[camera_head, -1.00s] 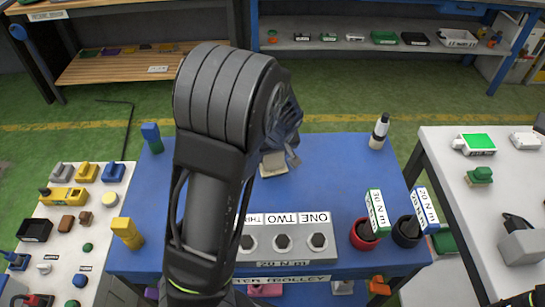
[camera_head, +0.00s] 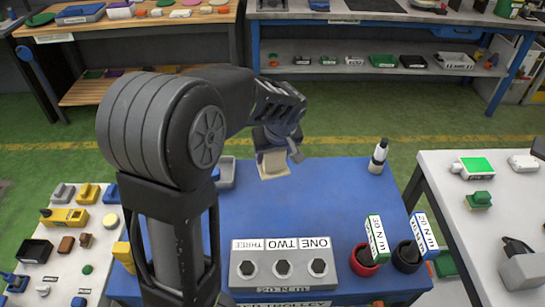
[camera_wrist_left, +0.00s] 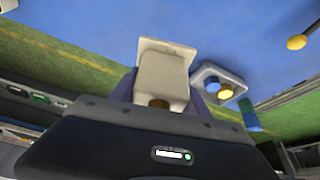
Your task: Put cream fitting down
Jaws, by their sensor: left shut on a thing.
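The cream fitting (camera_head: 272,164) is a small pale block held in my left gripper (camera_head: 275,150), in front of the far edge of the blue trolley top (camera_head: 320,200) in the head view. The left wrist view shows the cream fitting (camera_wrist_left: 165,62) between the fingers, with a brown spot near its lower end. My left gripper is shut on it. Its height above the trolley is hard to tell. My arm hides part of the trolley's left side. My right gripper is not in view.
A grey tray (camera_head: 227,172) stands just left of the fitting; the wrist view shows blue and yellow pieces in the tray (camera_wrist_left: 208,70). A grey socket block (camera_head: 285,265), a red cup (camera_head: 366,262), a black cup (camera_head: 407,258) and a bottle (camera_head: 379,157) stand on the trolley. Its middle is clear.

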